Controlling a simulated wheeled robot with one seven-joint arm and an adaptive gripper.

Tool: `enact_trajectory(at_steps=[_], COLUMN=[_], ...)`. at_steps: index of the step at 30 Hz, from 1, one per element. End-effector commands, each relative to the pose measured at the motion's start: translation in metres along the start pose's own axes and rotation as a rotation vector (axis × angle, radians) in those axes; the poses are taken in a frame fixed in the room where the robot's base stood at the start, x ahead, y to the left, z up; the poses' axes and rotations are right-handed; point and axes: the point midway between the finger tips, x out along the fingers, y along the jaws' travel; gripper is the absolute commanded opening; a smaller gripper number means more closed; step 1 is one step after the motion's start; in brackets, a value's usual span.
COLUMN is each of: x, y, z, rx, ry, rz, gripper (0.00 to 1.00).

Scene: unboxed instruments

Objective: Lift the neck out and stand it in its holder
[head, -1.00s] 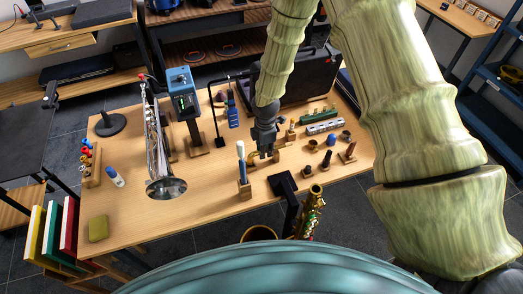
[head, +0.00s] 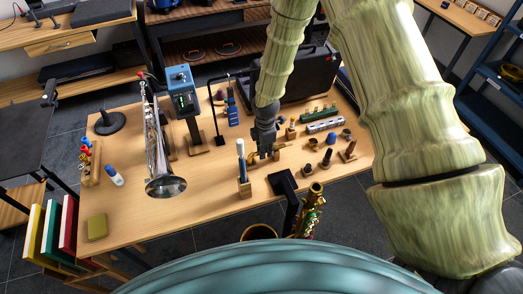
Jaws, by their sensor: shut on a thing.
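A curved brass neck (head: 254,159) is on the wooden table in the head view, just right of a small wooden block with upright tools. My gripper (head: 265,154) is over the neck with its fingers closed on it, pointing down. The fingers and arm hide part of the neck. I cannot tell whether the neck is clear of the table or which of the small wooden stands is its holder.
The wooden block with upright tools (head: 244,186) stands close left. A trumpet (head: 163,186) stands further left. Several small stands and mouthpieces crowd the right, with a black case (head: 305,78) behind. A brass saxophone (head: 309,214) is at the front edge.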

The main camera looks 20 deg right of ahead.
Motion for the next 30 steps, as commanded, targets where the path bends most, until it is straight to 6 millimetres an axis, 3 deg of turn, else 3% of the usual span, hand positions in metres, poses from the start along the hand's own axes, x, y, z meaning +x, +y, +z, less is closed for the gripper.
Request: enact_trajectory(at_steps=[10,11,14,15,25,30], x=[0.000,0.000,0.000,0.000,-0.002,-0.016], y=[0.000,0.000,0.000,0.000,0.000,0.001], z=[0.000,0.000,0.000,0.000,0.000,0.000], rx=[0.000,0.000,0.000,0.000,0.000,0.000], ry=[0.000,0.000,0.000,0.000,0.000,0.001], rz=[0.000,0.000,0.000,0.000,0.001,0.002], gripper=[0.00,0.22,0.41,0.42,0.42,0.42])
